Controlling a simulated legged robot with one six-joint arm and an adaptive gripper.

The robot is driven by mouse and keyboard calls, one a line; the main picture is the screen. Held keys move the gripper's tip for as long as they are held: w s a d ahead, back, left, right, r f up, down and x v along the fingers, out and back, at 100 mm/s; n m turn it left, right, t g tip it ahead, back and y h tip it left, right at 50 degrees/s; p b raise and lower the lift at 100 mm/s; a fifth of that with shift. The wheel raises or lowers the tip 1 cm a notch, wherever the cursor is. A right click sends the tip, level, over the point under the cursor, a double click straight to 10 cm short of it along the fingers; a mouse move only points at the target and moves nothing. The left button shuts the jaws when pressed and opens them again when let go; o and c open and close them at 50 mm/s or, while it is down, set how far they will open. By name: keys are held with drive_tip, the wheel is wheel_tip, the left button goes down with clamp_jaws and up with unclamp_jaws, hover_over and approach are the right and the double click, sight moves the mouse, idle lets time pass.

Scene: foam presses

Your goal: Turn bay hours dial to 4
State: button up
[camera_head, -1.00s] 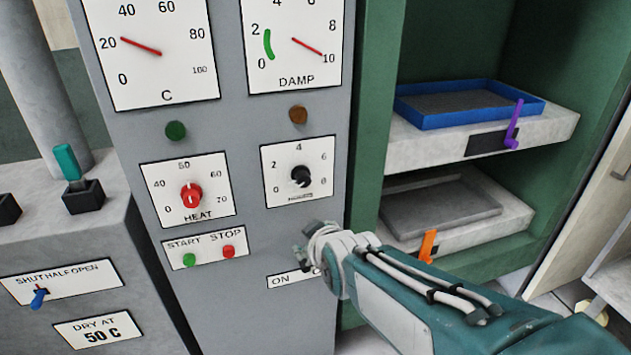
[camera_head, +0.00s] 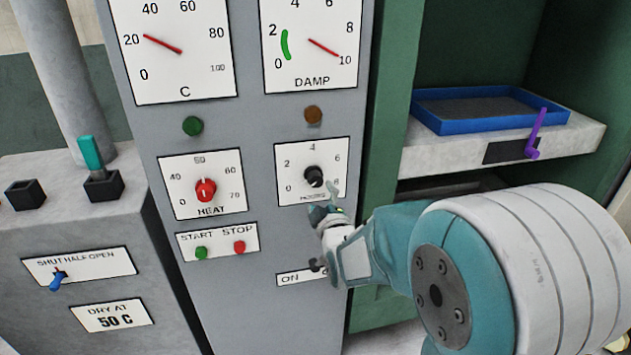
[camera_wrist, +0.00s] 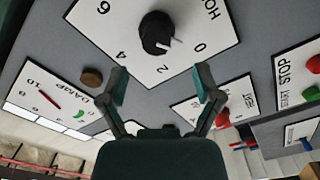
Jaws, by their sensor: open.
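The hours dial (camera_head: 314,176) is a black knob on a white plate with a scale from 0 upward, on the grey control panel. In the wrist view the dial (camera_wrist: 154,32) is at the top centre, upside down, its white mark near the 0 end of the scale. My gripper (camera_head: 328,203) is just below and in front of the dial, partly overlapping its plate. In the wrist view my gripper (camera_wrist: 162,83) has its fingers spread, with nothing between them. The dial lies beyond the fingertips and appears untouched.
The red heat dial (camera_head: 205,190) is left of the hours dial, with the start and stop buttons (camera_head: 220,249) below it. An ON switch (camera_head: 317,265) is beneath my gripper. A blue tray (camera_head: 490,125) and purple lever (camera_head: 537,133) are at right.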

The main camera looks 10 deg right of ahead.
sight(317, 184)
drive_tip(key=w, duration=0.7)
drive_tip(key=shift+d, duration=0.3)
drive_tip(key=shift+s+a, duration=0.1)
drive_tip(key=shift+a, duration=0.05)
drive_tip(key=shift+c, duration=0.3)
drive_tip(key=c, duration=1)
drive_tip(key=shift+c, duration=0.4)
